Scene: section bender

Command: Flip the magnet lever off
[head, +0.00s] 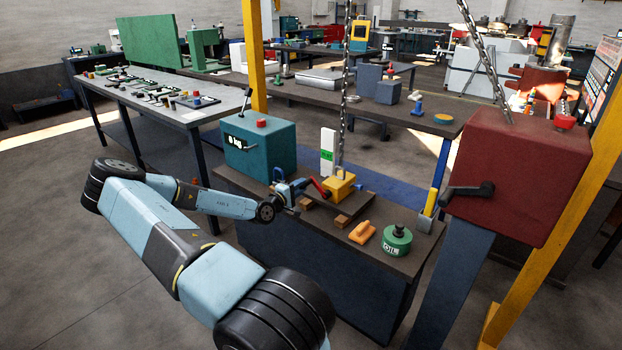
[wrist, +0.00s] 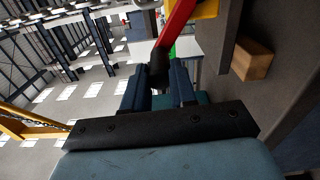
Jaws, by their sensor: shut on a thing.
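The yellow magnet block (head: 340,187) sits on a dark plate on the workbench, with a chain hanging down to it from above. Its red lever (head: 319,187) points left, toward my gripper. My gripper (head: 300,189) reaches in from the left at the lever's free end. In the wrist view the red lever (wrist: 178,25) comes down from the top and ends in a black knob (wrist: 158,65). The knob lies between the two blue fingers of my gripper (wrist: 157,82), which are shut on it. A corner of the yellow magnet (wrist: 207,8) shows at the top.
A teal box (head: 260,150) with a red button stands behind my gripper. Wooden blocks (wrist: 251,60) support the dark plate. A dark red control box (head: 515,175) stands at right. The chain (head: 344,95) hangs overhead.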

